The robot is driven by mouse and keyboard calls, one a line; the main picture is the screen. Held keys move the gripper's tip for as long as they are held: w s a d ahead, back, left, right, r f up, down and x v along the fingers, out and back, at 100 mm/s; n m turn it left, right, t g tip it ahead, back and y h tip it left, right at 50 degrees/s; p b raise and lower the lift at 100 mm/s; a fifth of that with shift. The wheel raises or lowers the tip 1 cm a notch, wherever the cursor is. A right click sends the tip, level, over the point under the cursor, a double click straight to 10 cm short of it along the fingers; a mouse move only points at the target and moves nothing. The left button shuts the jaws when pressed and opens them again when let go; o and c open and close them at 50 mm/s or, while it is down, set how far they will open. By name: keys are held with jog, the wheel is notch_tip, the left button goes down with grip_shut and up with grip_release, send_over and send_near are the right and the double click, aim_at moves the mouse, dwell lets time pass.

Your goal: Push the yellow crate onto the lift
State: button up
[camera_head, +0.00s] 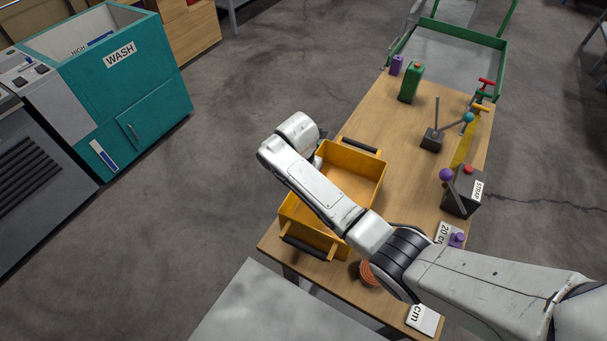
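The yellow crate (360,172) sits on the near part of a wooden table. It is open-topped, with a dark bar handle at each end. My white arm crosses over it and hides part of its inside and left side. The arm's end bends at the crate's far left corner. My gripper (321,138) is mostly hidden there behind the wrist; its fingers and any contact with the crate cannot be made out. A grey platform with a green frame (497,42), apparently the lift, stands at the table's far end.
On the table are a green can (410,83), a purple item (396,65), a lever box (431,138), a dark switch box (463,190), an orange coil (369,273) and cards (424,319). A teal wash cabinet (135,95) stands left. Floor between is clear.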

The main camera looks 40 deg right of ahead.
grip_shut()
dwell(1.4)
